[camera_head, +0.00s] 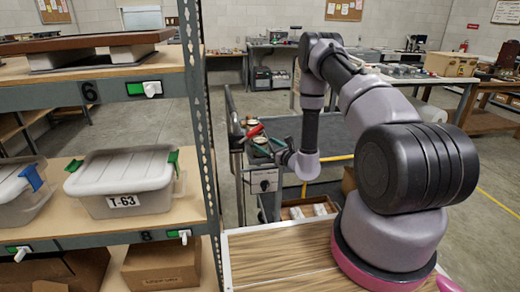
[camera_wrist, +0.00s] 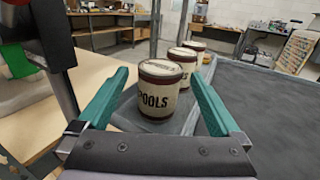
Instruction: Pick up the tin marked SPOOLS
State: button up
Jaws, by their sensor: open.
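The tin marked SPOOLS (camera_wrist: 160,95) stands upright in the wrist view, cream with dark red-brown bands; its visible lettering reads "POOLS". My gripper (camera_wrist: 158,74) is open, with one teal finger on each side of this tin in the picture. Whether either finger touches it I cannot tell. The tin stands on a grey surface (camera_wrist: 125,118). In the head view my gripper (camera_head: 272,148) is low over the cart, small and partly hidden by my wrist.
Two similar tins (camera_wrist: 184,54) (camera_wrist: 195,46) stand close behind the SPOOLS tin. A dark, bare surface (camera_wrist: 270,110) lies to the right. A shelf rack (camera_head: 205,130) with a T-63 box (camera_head: 122,180) stands left of the cart.

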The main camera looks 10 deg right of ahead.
jog(key=shift+x, duration=1.45)
grip_shut()
